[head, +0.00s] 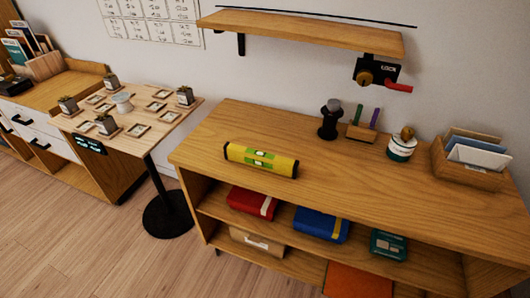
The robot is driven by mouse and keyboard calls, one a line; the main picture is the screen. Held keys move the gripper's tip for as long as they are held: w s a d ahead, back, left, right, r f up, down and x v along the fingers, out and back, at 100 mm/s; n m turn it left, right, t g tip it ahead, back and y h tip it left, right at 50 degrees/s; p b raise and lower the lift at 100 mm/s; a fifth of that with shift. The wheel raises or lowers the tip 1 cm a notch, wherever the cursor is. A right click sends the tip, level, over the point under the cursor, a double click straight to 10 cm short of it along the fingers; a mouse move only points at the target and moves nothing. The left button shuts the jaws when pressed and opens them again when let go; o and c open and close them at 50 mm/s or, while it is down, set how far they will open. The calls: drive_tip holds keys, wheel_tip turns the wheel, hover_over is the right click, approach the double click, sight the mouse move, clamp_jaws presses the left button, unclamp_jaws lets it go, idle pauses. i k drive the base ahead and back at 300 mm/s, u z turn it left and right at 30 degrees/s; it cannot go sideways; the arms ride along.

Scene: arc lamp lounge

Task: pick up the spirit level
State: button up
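The spirit level (261,160) is a yellow bar with black ends and green vials. It lies on top of the wooden shelf unit (330,185), near its front left edge. It is fully visible and nothing touches it from above. My gripper is not in view.
Behind the level stand a dark object (330,120), a small pen holder (362,132), a white-and-green pot (401,146) and a wooden box of envelopes (468,165). A wall shelf (310,30) hangs above. A small table (185,116) with little plants stands left. The unit's top is clear around the level.

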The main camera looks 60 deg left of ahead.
sight(271, 162)
drive_tip(key=u, duration=0.65)
drive_tip(key=i, duration=0.85)
drive_tip(key=u, duration=0.85)
